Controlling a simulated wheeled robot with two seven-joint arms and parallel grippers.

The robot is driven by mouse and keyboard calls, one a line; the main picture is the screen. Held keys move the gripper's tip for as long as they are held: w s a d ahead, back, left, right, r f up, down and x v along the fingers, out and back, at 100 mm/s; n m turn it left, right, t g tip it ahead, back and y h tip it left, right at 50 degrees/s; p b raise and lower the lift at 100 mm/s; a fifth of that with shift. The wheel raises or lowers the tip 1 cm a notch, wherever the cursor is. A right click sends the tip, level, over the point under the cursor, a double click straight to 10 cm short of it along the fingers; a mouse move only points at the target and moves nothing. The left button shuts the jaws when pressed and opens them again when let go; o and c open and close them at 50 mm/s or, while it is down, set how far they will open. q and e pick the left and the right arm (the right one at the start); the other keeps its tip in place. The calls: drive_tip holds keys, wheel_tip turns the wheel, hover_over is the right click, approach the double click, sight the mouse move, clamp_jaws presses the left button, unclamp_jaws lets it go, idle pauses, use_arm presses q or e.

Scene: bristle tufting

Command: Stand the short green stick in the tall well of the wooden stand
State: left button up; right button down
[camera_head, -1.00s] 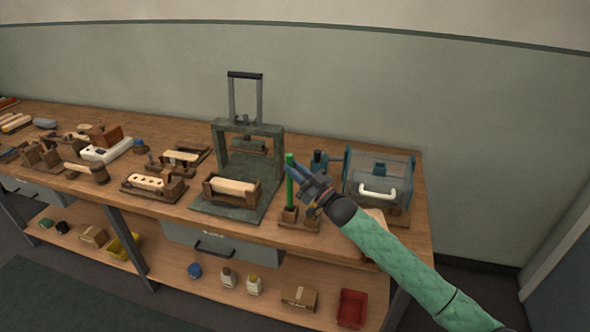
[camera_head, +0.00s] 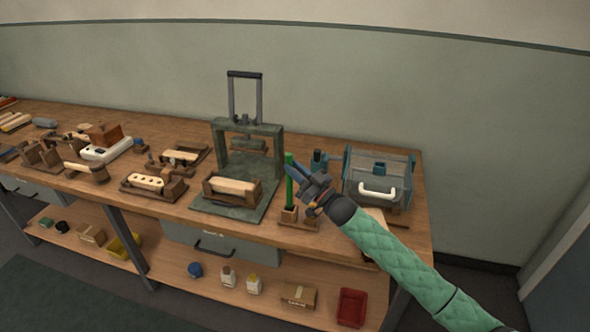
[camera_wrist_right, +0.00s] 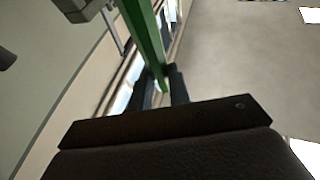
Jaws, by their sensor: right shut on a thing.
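The green stick (camera_head: 289,182) stands upright in the head view. Its lower end meets the small raised wooden block of the wooden stand (camera_head: 298,224), near the right end of the bench. How deep it sits in the well cannot be told. My right gripper (camera_head: 291,172) comes in from the right and is shut on the upper part of the stick. In the right wrist view the stick (camera_wrist_right: 145,38) runs up from between the dark fingers (camera_wrist_right: 160,88). My left gripper is in neither view.
A dark green press (camera_head: 247,130) stands left of the stand, with a wooden block on its base. A clear-sided box with a white handle (camera_head: 377,192) stands close on the right. Several wooden fixtures fill the bench farther left.

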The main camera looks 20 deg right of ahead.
drive_tip(key=shift+f+b, duration=0.5)
drive_tip(key=shift+f, duration=0.45)
drive_tip(key=shift+s+f, duration=0.1)
drive_tip(key=shift+f, duration=0.05)
